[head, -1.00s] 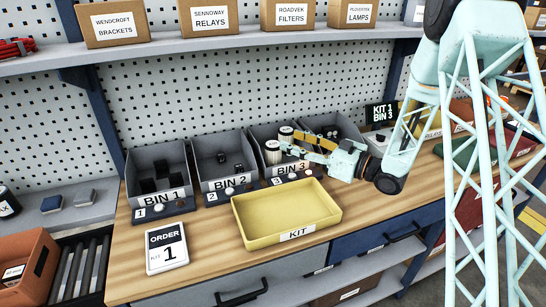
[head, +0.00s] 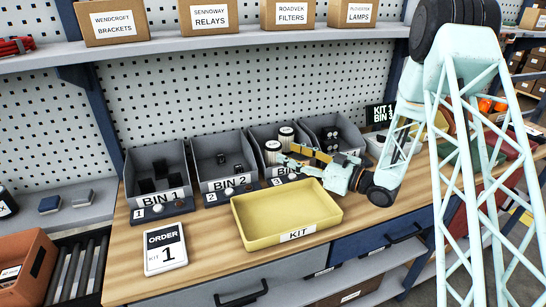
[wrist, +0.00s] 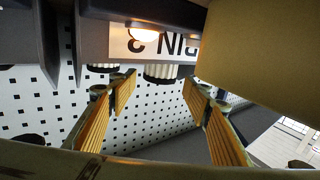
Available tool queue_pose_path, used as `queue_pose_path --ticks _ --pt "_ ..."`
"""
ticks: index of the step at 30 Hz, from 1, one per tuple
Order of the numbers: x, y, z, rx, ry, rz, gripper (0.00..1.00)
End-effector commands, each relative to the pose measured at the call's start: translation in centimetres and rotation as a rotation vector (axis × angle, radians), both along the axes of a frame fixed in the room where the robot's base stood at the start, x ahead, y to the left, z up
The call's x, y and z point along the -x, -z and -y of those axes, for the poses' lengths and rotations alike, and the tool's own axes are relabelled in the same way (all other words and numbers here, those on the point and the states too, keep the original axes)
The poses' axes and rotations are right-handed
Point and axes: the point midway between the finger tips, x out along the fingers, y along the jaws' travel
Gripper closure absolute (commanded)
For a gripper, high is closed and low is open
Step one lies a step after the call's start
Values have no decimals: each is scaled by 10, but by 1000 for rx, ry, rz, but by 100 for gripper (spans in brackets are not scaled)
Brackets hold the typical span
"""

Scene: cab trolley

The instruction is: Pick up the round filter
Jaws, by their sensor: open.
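Two round filters, white ribbed cylinders with dark ends, stand in BIN 3 (head: 258,168). One filter (head: 286,136) is at the back and the other (head: 271,151) is nearer the front. My gripper (head: 283,157) is open and empty at the front of BIN 3, its fingers pointing left towards the filters. In the wrist view a filter (wrist: 161,72) shows between the open fingers, beyond their tips. Part of the other (wrist: 101,68) shows beside the left finger. The fingers hide part of the bin's front in the head view.
The yellow KIT tray (head: 243,224) is empty on the bench in front of the bins. BIN 1 (head: 160,195) and BIN 2 (head: 228,184) hold dark parts. Another grey bin (head: 350,137) stands right of BIN 3. An ORDER 1 card (head: 165,250) lies left of the tray.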

Motion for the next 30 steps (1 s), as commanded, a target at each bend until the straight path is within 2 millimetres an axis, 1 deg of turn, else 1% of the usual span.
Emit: queue_pose_path --ticks 8,14,18,24,30 --pt "-2 0 -5 0 -2 0 55" --pt "-11 1 -19 1 -1 1 55" --pt "-19 1 -33 1 -3 1 55" --pt "-29 1 -48 1 -2 1 55" --pt "-33 0 -53 1 0 1 55"
